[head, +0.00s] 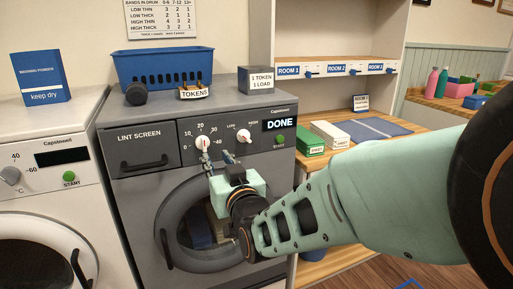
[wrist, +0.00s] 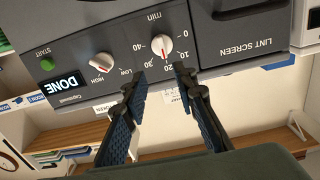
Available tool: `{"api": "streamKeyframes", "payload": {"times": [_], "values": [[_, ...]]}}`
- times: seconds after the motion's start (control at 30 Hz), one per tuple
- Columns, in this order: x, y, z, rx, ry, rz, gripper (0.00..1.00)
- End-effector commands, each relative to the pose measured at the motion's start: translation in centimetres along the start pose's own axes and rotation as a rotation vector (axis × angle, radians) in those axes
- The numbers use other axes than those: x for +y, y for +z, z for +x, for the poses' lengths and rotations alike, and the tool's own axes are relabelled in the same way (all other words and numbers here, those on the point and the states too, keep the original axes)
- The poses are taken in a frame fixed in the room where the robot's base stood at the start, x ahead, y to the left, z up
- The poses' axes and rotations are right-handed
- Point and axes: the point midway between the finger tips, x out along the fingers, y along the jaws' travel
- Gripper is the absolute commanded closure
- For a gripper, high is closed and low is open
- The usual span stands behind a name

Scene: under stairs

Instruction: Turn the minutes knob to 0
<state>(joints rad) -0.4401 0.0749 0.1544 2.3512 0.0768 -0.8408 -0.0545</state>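The minutes knob (head: 203,143) is a round white dial with a red mark, on the grey dryer's control panel (head: 186,155). It also shows in the wrist view (wrist: 162,46), upside down, with its red mark toward the 20. My gripper (head: 217,161) is in front of the panel, low and slightly right of the knob in the head view. In the wrist view my gripper (wrist: 160,82) has its two fingers apart with nothing between them. The knob lies beyond the fingertips, and I see no contact.
A white heat knob (head: 243,136), a green start button (head: 280,139) and a DONE display (head: 280,124) are to the right. The lint screen drawer (head: 144,163) is left. A blue basket (head: 163,66) and tokens tray (head: 194,92) stand on top.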

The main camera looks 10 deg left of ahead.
Motion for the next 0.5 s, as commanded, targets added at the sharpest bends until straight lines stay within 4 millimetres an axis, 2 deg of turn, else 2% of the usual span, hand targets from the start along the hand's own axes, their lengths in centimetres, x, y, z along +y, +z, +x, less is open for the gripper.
{"api": "streamKeyframes", "payload": {"times": [0.17,0.5], "values": [[-0.8,-0.3,1.1,0.018,-0.015,-0.009,0.74],[-0.8,-0.3,7.1,0.016,-0.015,-0.007,0.74]]}}
